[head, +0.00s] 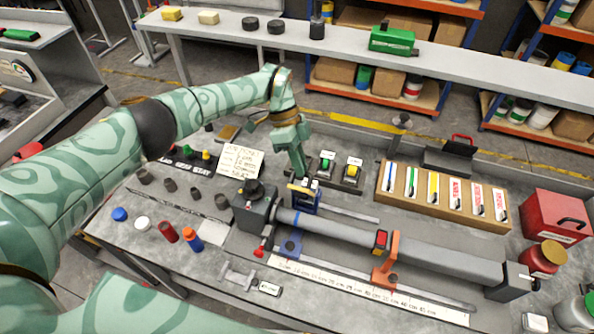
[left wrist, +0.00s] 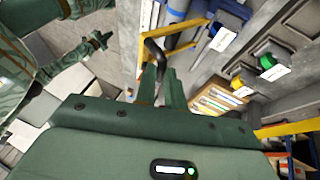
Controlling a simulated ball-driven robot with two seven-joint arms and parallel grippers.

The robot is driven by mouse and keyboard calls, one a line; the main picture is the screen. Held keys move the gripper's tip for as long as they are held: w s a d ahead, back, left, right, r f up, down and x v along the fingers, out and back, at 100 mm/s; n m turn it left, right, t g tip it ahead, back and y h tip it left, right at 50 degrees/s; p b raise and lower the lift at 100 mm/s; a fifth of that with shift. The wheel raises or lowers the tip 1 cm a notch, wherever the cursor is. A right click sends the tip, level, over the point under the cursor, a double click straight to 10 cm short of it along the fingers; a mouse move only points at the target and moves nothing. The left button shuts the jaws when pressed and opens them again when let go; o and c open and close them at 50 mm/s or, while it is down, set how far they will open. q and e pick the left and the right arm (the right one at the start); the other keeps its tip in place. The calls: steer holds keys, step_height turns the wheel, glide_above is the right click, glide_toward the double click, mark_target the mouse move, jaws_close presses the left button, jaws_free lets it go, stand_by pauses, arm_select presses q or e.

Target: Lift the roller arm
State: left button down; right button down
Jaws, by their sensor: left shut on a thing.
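My left gripper (head: 299,178) points down onto a small blue and yellow assembly (head: 303,197) at the left end of a long grey tube (head: 330,226). In the left wrist view its fingers (left wrist: 164,76) are closed around the end of a bent black handle (left wrist: 154,48). The handle joins a yellow frame (left wrist: 184,42), which looks like the roller arm. Its lower part is hidden in the head view. A dark green shape (left wrist: 97,43) in the left wrist view looks like my right gripper; its jaws are too small to read.
A dark block (head: 254,208) stands at the tube's left end, and an orange bracket (head: 385,262) stands further right. Green and yellow button boxes (head: 326,165) stand close behind my gripper. A wooden rack (head: 440,196) and red box (head: 556,216) are at the right.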

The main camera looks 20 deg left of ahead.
arm_select(q)
steer(key=shift+w+a+f, duration=0.2)
steer(key=shift+a+f, duration=0.05)
steer(key=shift+f, duration=0.15)
arm_select(e)
steer(key=shift+f, duration=0.35)
arm_select(q)
steer(key=c, duration=1.7)
jaws_free()
steer(key=shift+w, duration=0.1)
steer(key=shift+o, duration=1)
steer(key=shift+w, duration=0.5)
arm_select(e)
steer(key=shift+w, duration=0.25)
arm_select(q)
steer(key=shift+d+r, duration=0.1)
